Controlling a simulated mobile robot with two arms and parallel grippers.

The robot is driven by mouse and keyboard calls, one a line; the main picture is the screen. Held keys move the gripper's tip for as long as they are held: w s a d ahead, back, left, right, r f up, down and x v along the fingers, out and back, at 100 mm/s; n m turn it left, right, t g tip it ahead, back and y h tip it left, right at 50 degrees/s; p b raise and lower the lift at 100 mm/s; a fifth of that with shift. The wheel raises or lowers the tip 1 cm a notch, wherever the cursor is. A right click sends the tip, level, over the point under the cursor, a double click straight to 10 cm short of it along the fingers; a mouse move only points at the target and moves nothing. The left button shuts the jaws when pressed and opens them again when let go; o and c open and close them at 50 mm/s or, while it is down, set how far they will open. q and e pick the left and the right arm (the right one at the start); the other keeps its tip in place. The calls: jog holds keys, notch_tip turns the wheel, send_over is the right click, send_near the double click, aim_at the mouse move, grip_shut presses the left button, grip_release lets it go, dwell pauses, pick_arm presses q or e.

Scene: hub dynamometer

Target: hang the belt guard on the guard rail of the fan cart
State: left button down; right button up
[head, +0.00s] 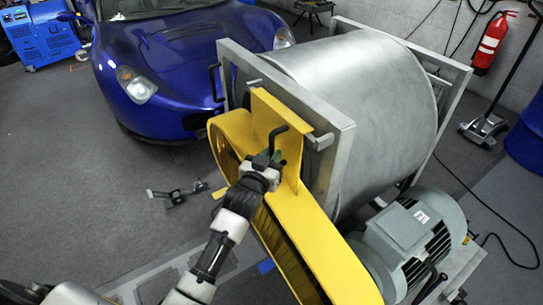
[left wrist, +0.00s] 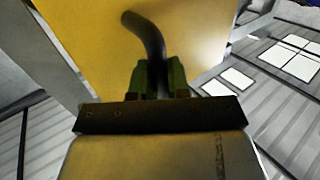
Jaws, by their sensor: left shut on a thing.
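The yellow belt guard (head: 309,238) is a long cover with an upright plate, at the near side of the fan cart. My left gripper (head: 273,158) is shut on the black bent handle (head: 280,132) of the guard's plate. In the left wrist view the handle (left wrist: 148,38) rises from between the green finger pads (left wrist: 158,78) in front of the yellow plate (left wrist: 90,35). The guard rail (head: 319,141) shows only as a short grey end beside the plate; the rest is hidden, so I cannot tell whether the guard rests on it. My right gripper is not in view.
The fan cart's grey frame (head: 340,150) holds a large metal drum (head: 355,95). A grey motor (head: 410,238) sits at the lower right. A blue car (head: 180,60) stands behind. Open floor (head: 75,195) lies to the left.

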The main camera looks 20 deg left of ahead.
pick_arm(q)
jog(key=c, duration=1)
grip_release()
jog(key=shift+r, duration=0.2)
jog(key=shift+s+f, duration=0.1)
jog(key=shift+f, duration=0.25)
jog(key=s, duration=1.1)
jog(key=s+f+g, duration=0.3)
jog(key=f, duration=0.8)
jog(key=s+f+g, duration=0.3)
jog(key=s+f, duration=0.1)
jog(key=f, duration=0.7)
jog(key=s+f+g, duration=0.3)
jog(key=f, duration=0.9)
jog(key=s+a+f+g, duration=0.1)
jog(key=s+f, duration=0.4)
jog(key=s, duration=0.5)
jog(key=s+a+f+m+g, duration=0.1)
jog(key=s+f+g, duration=0.3)
jog(key=s, duration=0.7)
jog(key=s+a+f+g+y, duration=0.1)
jog(key=s+a+f+g, duration=0.1)
jog(key=s+f, duration=0.6)
jog(key=shift+s+a+g+p, duration=0.25)
jog(key=shift+s+g+p, duration=0.2)
jog(key=shift+s, duration=0.7)
jog(key=shift+w, duration=0.1)
